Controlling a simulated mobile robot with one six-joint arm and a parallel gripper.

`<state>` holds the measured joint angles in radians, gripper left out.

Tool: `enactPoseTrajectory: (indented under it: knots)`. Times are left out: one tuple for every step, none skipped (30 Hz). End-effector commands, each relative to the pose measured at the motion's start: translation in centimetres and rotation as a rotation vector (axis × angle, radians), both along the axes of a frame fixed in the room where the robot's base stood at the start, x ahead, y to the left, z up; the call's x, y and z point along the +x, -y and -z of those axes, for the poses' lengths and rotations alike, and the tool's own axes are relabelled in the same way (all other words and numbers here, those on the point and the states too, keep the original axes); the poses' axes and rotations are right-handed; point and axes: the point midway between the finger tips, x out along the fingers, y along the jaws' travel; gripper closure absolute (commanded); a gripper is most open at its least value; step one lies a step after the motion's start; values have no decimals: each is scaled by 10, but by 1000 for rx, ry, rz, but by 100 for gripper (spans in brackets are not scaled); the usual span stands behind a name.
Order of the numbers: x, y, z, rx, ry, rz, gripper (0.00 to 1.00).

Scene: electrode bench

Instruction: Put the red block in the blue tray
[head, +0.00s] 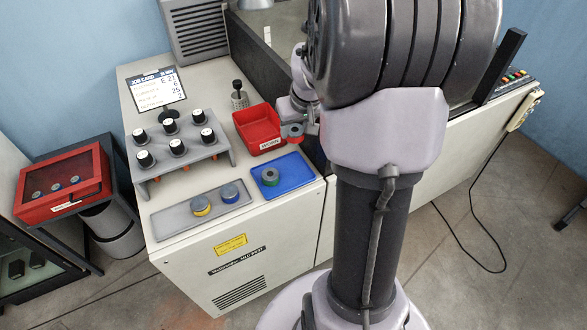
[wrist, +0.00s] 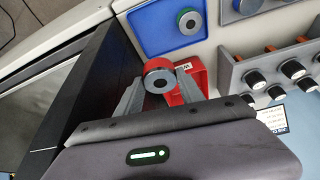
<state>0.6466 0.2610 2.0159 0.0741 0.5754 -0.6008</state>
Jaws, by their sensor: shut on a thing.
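The red block (head: 293,138) is a short round piece with a grey top and a red band. In the wrist view the red block (wrist: 158,66) sits between the two fingers of my gripper (wrist: 158,84), which is shut on it. In the head view my gripper (head: 294,128) holds it at the right edge of the red bin, behind the blue tray (head: 298,174). The blue tray (wrist: 153,37) also shows beyond the block in the wrist view. A green-banded block (head: 270,176) lies in its left part; its right part is bare.
The red bin (head: 258,137) with a white label is beside my gripper. A grey tray (head: 172,222) holds a yellow block (head: 201,206) and a blue block (head: 230,193). A raised panel of knobs (head: 190,151) stands left of the bin. A dark upright wall runs along the right.

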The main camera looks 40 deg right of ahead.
Motion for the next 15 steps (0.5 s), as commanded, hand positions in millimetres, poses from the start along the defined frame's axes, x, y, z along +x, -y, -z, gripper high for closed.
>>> enactPoseTrajectory:
  knots:
    - [0,0,24,2,-2,0,100]
    - [-1,0,34,2,-2,1,100]
    - [0,0,46,0,-1,0,100]
    - [0,0,54,2,-1,1,100]
    - [0,0,61,1,-1,1,100]
    - [0,0,68,2,0,1,100]
    - [0,0,72,0,0,0,100]
    - [0,0,75,0,0,0,100]
    - [0,0,79,0,0,1,100]
    - [0,0,84,0,1,1,100]
    - [0,0,91,0,1,0,100]
    - [0,0,102,2,0,1,100]
    - [0,0,110,0,-1,0,100]
    - [0,0,116,1,-1,2,100]
    - [0,0,125,0,0,0,100]
